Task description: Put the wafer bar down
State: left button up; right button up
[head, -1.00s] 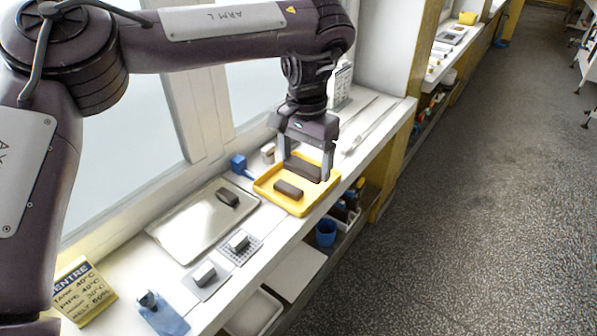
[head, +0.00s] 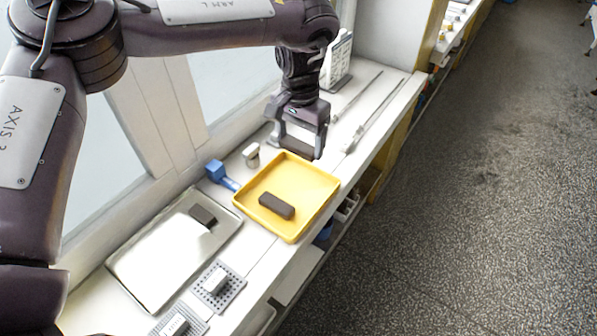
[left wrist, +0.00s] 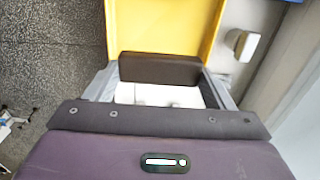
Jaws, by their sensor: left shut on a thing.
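My left gripper (head: 298,146) is shut on a dark brown wafer bar, which spans its fingers in the left wrist view (left wrist: 160,69). In the head view it hangs just past the far edge of the yellow tray (head: 302,184); its height above the bench is hard to tell. A similar dark bar (head: 277,206) lies in the near part of that tray. The yellow tray also shows beyond the held bar in the left wrist view (left wrist: 165,25). My right gripper is not in view.
A metal tray (head: 150,262) with a dark block (head: 203,215) lies to the left. A blue tool (head: 221,175) and a small pale block (head: 251,154) sit beside the yellow tray. Long metal rods (head: 372,118) lie beyond the gripper. The yellow tray's far half is clear.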

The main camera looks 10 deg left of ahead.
pick_arm(q)
send_over(300, 182)
notch_tip(300, 182, down, 6)
jog(key=shift+f+p, duration=0.2)
jog(key=shift+p, duration=0.25)
jog(key=shift+f, duration=0.25)
notch_tip(300, 182, down, 4)
jog(key=shift+a+r+p, duration=0.1)
jog(key=shift+r+p, duration=0.1)
jog(key=shift+p, duration=0.15)
jog(key=shift+f, duration=0.25)
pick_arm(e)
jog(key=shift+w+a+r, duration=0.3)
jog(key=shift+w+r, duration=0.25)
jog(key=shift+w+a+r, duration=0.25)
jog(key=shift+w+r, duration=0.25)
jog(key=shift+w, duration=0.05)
pick_arm(q)
jog(key=o, duration=0.3)
jog(key=shift+f, duration=0.1)
jog(key=o, duration=0.5)
jog(key=shift+c, duration=0.2)
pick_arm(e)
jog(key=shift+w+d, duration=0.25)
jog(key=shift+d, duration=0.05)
